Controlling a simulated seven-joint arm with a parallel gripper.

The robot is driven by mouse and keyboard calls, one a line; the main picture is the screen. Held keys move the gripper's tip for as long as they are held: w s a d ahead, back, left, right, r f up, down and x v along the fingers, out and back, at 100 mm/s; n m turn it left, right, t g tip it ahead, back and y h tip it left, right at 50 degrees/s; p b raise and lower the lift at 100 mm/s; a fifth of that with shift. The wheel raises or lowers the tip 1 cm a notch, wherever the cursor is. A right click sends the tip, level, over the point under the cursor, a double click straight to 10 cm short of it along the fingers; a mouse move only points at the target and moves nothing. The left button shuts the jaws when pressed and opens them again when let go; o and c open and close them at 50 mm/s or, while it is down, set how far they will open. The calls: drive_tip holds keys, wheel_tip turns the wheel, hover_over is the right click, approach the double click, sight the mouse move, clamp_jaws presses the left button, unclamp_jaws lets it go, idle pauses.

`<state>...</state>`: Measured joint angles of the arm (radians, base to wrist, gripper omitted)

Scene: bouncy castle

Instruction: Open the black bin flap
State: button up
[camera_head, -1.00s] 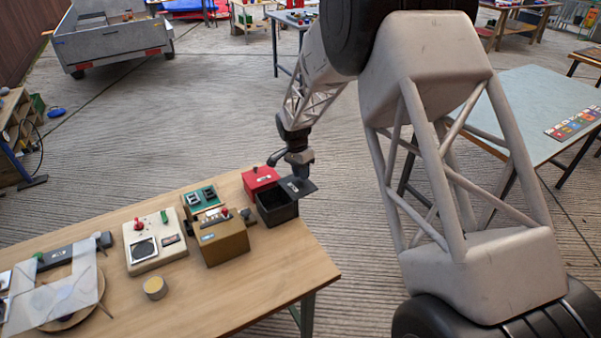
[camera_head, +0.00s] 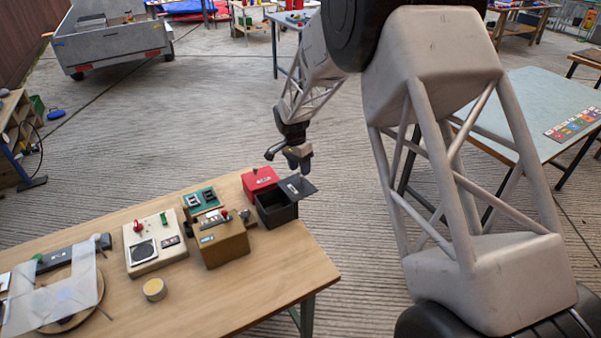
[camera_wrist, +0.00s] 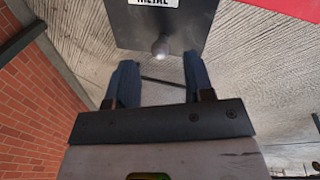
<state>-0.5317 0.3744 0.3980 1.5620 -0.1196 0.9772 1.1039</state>
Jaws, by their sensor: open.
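The black bin (camera_head: 275,209) stands near the far right corner of the wooden table. Its flap (camera_head: 297,187) is swung up and out to the right, and the dark inside of the bin shows. In the wrist view the flap (camera_wrist: 170,22) fills the top middle, with a white label reading METAL and a small round knob (camera_wrist: 160,48). My gripper (camera_wrist: 160,84) is open, with its two blue fingers apart and nothing between them. The knob lies beyond the fingertips. In the head view my gripper (camera_head: 300,166) is just above the flap, apart from it.
A red bin (camera_head: 260,180) with a closed lid stands directly behind and left of the black bin. A tan box (camera_head: 222,245) and a cream control box (camera_head: 154,248) stand to the left on the table (camera_head: 240,292). The table's right front corner is clear.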

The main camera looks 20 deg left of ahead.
sight(298, 180)
drive_tip(key=shift+w+a+r, duration=0.15)
drive_tip(key=shift+a+r, duration=0.05)
drive_tip(key=shift+r, duration=1)
drive_tip(key=shift+w+a+r, duration=0.1)
drive_tip(key=shift+a+r, duration=0.1)
drive_tip(key=shift+r, duration=1)
drive_tip(key=shift+d, duration=0.1)
drive_tip(key=s+d+r+n+t, duration=0.1)
drive_tip(key=s+d+r, duration=0.55)
drive_tip(key=d, duration=0.25)
drive_tip(key=s+d+r+n+y, duration=0.1)
drive_tip(key=s+d+r, duration=0.4)
drive_tip(key=d+r, duration=0.3)
drive_tip(key=s+d+r+n+t, duration=0.1)
drive_tip(key=s+d+r, duration=0.45)
drive_tip(key=d, duration=0.45)
drive_tip(key=s+d, duration=0.5)
drive_tip(key=s, duration=0.4)
drive_tip(key=s+d+r+n+t, duration=0.1)
drive_tip(key=s+d, duration=0.4)
drive_tip(key=s, duration=0.4)
drive_tip(key=s+d+n, duration=0.1)
drive_tip(key=s+d, duration=0.4)
drive_tip(key=s, duration=0.5)
drive_tip(key=shift+d+r+t+y, duration=0.25)
drive_tip(key=shift+d+t+y, duration=0.05)
drive_tip(key=shift+y, duration=0.1)
